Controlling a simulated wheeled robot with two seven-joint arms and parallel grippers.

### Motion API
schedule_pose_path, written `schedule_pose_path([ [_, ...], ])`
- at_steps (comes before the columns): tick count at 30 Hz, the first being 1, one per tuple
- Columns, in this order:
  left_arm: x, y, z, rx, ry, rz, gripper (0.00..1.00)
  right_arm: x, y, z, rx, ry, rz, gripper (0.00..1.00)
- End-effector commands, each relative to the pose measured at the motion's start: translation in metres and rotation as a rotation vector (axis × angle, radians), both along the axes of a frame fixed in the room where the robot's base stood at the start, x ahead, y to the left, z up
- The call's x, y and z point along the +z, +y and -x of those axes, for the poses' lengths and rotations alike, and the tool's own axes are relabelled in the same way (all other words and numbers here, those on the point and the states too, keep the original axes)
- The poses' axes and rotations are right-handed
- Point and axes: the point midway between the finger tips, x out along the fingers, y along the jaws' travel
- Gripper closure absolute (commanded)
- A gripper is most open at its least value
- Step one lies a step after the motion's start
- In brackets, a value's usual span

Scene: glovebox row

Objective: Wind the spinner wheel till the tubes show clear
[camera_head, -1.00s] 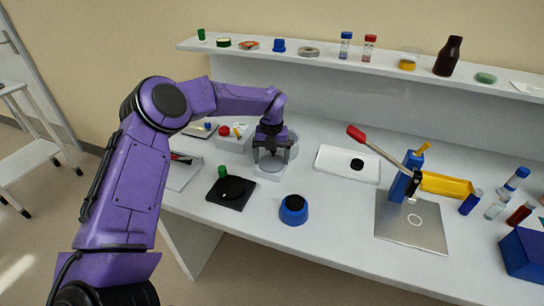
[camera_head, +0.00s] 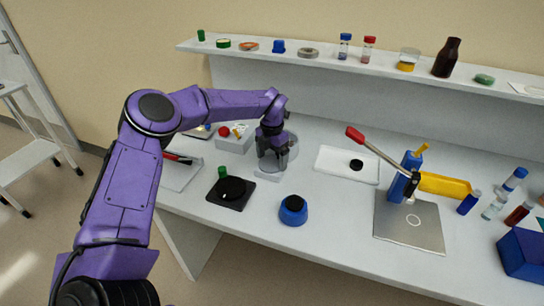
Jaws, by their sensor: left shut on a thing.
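The spinner (camera_head: 268,175) stands on the white bench at the middle left, with a pale base and a clear round part (camera_head: 292,146) partly behind my gripper. My left gripper (camera_head: 272,158) comes down over it from above, with its fingers shut on the spinner wheel. The fingers and wrist hide most of the wheel and the exact contact. Any tubes inside the spinner are too small or hidden to tell if they look clear. My right gripper is not in view.
A black round-topped device (camera_head: 231,189) and a blue round pot (camera_head: 293,210) stand close in front. A grey box with a red button (camera_head: 235,138) is left of the spinner. A white tray (camera_head: 345,166), a red-handled lever press (camera_head: 408,187) and several vials lie to the right.

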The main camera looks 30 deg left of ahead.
Motion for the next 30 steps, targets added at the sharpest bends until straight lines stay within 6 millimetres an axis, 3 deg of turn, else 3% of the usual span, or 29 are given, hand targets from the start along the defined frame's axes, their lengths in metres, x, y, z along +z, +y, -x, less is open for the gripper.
schedule_pose_path([
  [12, 0.0027, -0.0006, -0.0013, -0.231, -0.006, -0.001, 0.4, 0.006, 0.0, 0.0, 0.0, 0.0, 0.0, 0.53],
  [30, 0.0029, -0.001, -0.0018, -0.282, -0.008, -0.001, 0.4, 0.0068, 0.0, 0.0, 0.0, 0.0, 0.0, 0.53],
])
